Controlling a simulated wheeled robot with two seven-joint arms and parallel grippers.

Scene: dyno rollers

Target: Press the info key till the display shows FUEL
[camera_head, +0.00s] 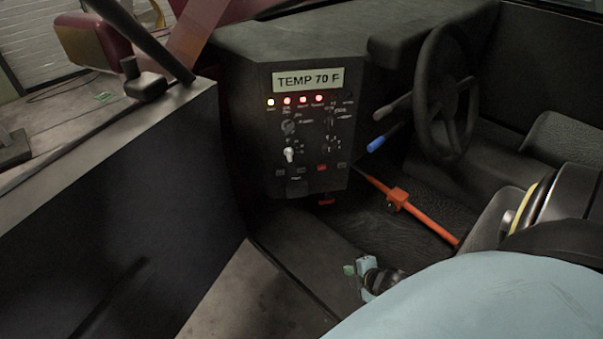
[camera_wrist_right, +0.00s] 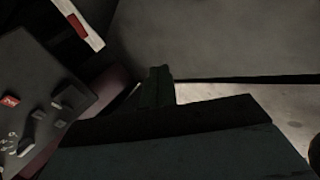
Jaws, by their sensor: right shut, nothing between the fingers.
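The display (camera_head: 308,80) on the dark console (camera_head: 250,130) reads TEMP 70 F. The labels are too small to tell which key is the info key. My right gripper (camera_head: 357,268) is shut and empty, low in front of the console and apart from it. In the right wrist view its fingers (camera_wrist_right: 158,87) are together, with the console face (camera_wrist_right: 45,75) and a red key (camera_wrist_right: 10,101) at left. My left gripper is out of view.
A steering wheel (camera_head: 445,90) and a blue-tipped lever (camera_head: 384,138) stand right of the console. An orange bar (camera_head: 425,216) slants across the footwell. A dark side panel (camera_head: 120,210) rises at left. Open space lies before the console.

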